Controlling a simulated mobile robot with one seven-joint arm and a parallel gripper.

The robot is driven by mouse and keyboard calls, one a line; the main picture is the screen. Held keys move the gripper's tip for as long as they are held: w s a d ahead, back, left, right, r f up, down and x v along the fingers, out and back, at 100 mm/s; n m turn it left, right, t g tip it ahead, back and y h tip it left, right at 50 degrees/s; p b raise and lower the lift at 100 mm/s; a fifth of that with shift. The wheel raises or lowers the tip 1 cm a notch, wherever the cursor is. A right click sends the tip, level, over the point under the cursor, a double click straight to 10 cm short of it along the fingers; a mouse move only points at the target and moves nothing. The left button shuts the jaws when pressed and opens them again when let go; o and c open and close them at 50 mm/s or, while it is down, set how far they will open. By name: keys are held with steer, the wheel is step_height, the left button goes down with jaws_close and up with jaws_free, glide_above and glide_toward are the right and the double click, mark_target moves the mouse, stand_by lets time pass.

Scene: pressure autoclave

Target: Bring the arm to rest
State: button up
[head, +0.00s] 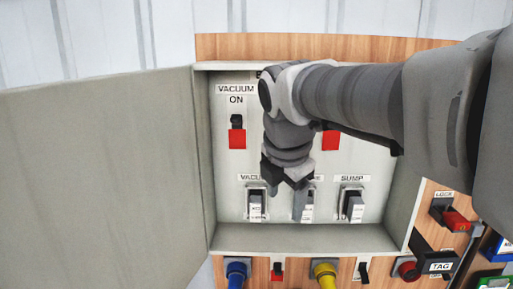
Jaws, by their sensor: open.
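My arm reaches in from the right side of the head view, bends at the wrist and points down in front of an open control box (229,239). My gripper (286,188) is open, just above the row of switches, and I see nothing between its fingers. Below it, the middle switch (307,206) is partly covered by a finger; whether they touch I cannot tell. The left switch (256,204) is under a label starting "VACU". The right switch (353,205) is labelled "SUMP".
The box's grey door (105,170) stands open at the left. A red switch (237,138) sits under "VACUUM ON"; another red one (331,140) is partly behind my wrist. Blue (237,272) and yellow (326,274) connectors, a LOCK switch (455,218) and a TAG (439,266) lie below and right.

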steer(key=s+d+f+m, duration=0.4)
steer(key=s+m, duration=0.4)
steer(key=m, duration=0.4)
steer(key=s+d+f+m, duration=0.5)
steer(key=s+m, duration=0.3)
steer(key=m, duration=0.5)
steer(key=shift+t+y, duration=0.3)
steer(key=shift+t, duration=0.1)
steer(key=c, duration=0.3)
steer(key=shift+s+a, duration=0.1)
steer(key=shift+a, duration=0.05)
steer(key=shift+c, duration=0.2)
